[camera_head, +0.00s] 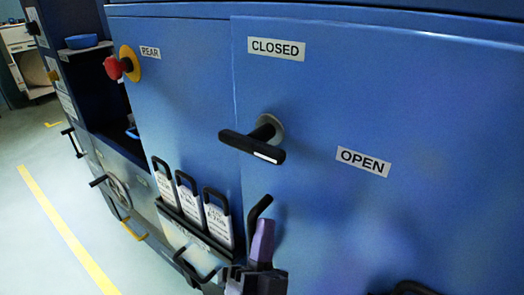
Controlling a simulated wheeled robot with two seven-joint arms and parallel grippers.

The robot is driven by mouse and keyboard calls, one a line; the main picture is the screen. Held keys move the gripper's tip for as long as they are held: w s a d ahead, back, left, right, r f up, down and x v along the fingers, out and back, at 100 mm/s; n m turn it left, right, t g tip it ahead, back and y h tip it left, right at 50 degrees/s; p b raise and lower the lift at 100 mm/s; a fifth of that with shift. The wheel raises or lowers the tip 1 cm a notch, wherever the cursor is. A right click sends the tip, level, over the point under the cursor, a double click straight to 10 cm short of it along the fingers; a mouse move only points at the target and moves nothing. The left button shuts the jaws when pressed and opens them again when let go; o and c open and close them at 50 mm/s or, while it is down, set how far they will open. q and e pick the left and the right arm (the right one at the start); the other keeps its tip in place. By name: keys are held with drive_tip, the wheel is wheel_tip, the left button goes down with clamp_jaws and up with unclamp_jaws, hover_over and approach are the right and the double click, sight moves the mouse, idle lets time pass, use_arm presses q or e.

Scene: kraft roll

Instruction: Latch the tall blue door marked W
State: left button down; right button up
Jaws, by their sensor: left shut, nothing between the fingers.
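A tall blue door panel (420,95) fills the right side, with a vertical seam along its left edge; no W shows. It carries a CLOSED label (277,48) above and an OPEN label (363,161) to the right. Between them a black T-shaped latch handle (240,142) sits on a round grey boss, its bar nearly level. The bar's white-marked end points right and slightly down, on the OPEN side. My left gripper (262,243), dark with a purple part, is shut and empty below the handle, apart from it. My right gripper is not identifiable.
Left of the seam is a REAR label (150,51) and a red knob on a yellow disc (130,62). Several black-handled tags (190,205) stand in a rack below. A dark curved piece (410,288) shows at the bottom edge. Open floor (40,150) lies left.

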sight(258, 140)
use_arm(q)
wheel_tip(258, 140, up, 9)
drive_tip(key=a+p, duration=0.1)
drive_tip(key=p, duration=0.5)
use_arm(e)
wheel_tip(258, 140, up, 6)
drive_tip(key=w, duration=0.1)
drive_tip(key=shift+w+a+r+t, duration=0.15)
drive_tip(key=shift+w+t, duration=0.25)
use_arm(q)
drive_tip(key=shift+w, duration=0.1)
use_arm(e)
drive_tip(key=shift+a, duration=0.15)
drive_tip(key=shift+a, duration=0.3)
drive_tip(key=shift+d, duration=0.45)
drive_tip(key=shift+a, duration=0.2)
